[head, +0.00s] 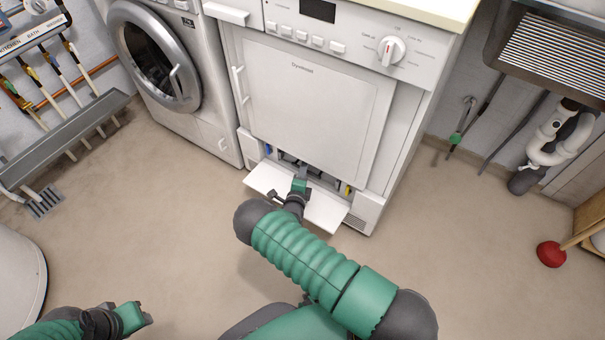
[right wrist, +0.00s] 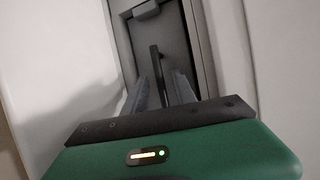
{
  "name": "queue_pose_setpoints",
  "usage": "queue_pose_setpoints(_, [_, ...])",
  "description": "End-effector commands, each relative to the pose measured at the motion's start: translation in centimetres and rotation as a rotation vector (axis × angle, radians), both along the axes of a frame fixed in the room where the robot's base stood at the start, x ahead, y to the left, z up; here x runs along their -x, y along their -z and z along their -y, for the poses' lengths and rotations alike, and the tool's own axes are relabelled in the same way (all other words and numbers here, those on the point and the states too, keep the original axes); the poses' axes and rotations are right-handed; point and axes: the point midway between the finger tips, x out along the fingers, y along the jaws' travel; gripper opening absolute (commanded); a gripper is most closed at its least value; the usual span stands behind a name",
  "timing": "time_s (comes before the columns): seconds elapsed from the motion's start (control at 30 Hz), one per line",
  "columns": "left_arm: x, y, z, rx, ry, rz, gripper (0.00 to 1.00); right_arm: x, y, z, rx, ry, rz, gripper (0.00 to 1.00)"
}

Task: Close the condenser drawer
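The white dryer (head: 310,100) has a low compartment in its base with a white flap (head: 325,208) folded down in front. The grey condenser drawer (head: 292,163) shows in part inside this opening, and my right gripper hides some of it. How far it sticks out is hard to tell. My right gripper (head: 301,178) is above the flap and points into the opening. In the right wrist view its two fingers (right wrist: 163,80) are apart, with a dark upright bar (right wrist: 156,65) between or just beyond them. My left gripper (head: 140,318) is low at the left, away from the dryer; its fingers are unclear.
A washing machine (head: 165,70) stands left of the dryer. A sink drain pipe (head: 548,145) and a red plunger (head: 551,253) are at the right. The floor before the dryer is clear.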

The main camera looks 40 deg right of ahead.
Motion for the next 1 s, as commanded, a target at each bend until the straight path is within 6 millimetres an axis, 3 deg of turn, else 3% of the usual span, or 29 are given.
queue_pose_setpoints(0.23, [0.0,-2.4,0.0,0.0,0.0,0.0,0.36,1.9,-1.4,-1.9,-0.001,0.0,-0.001,0.33])
queue_pose_setpoints(0.6, [0.0,-8.0,0.0,0.0,0.0,0.0,0.36,9.3,-3.7,-9.0,-0.001,-0.001,-0.005,0.33])
queue_pose_setpoints(0.8, [0.0,-9.0,0.0,0.0,0.0,0.0,0.36,11.4,-4.0,-11.1,0.0,-0.001,-0.003,0.33])
queue_pose_setpoints(1.0, [0.0,-8.9,0.0,0.0,0.0,0.0,0.36,11.7,-3.9,-11.4,0.0,0.001,-0.002,0.33])
